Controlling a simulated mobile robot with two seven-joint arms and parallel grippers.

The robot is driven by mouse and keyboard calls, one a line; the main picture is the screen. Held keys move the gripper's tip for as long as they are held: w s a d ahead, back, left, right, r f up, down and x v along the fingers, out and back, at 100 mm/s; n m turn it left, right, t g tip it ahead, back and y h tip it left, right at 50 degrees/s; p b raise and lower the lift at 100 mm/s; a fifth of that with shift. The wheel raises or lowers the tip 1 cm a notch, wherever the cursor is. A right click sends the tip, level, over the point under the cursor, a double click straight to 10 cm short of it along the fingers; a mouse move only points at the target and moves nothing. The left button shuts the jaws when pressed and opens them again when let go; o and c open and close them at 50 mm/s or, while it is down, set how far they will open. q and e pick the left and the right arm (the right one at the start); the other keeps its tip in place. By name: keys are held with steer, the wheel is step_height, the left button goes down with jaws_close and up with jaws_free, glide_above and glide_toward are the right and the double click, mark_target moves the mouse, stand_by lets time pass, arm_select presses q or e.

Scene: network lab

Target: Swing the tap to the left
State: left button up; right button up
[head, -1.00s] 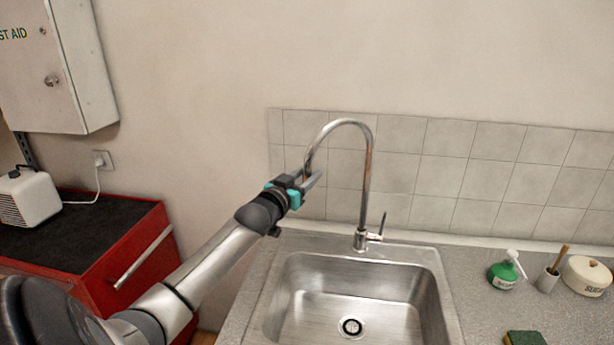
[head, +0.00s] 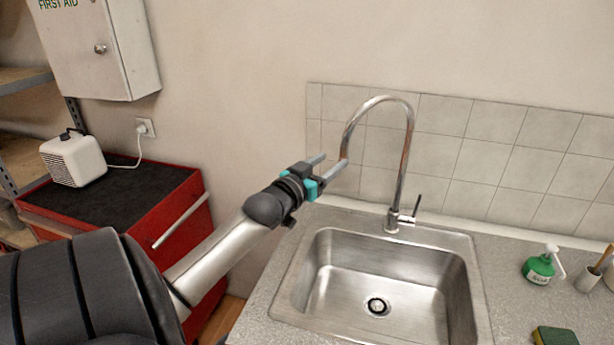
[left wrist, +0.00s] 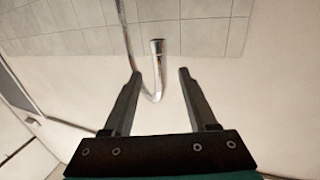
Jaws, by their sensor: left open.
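The tap (head: 407,150) is a tall chrome gooseneck behind the sink (head: 330,295), with a small side lever. Its spout arcs over to the left and its end hangs just by my left gripper (head: 331,165). My left gripper is open, at the left of the tap. In the left wrist view the fingers (left wrist: 158,80) stand apart and the tap's spout (left wrist: 157,52) shows between and beyond them. I cannot tell whether a finger touches it. My right gripper is not in view.
A red cabinet (head: 170,213) with a white heater (head: 73,159) stands at the left, below a white first aid box (head: 95,48). Tiles cover the wall behind the tap.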

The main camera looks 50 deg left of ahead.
arm_select(q)
steer(key=v, duration=0.8)
stand_by(0.5)
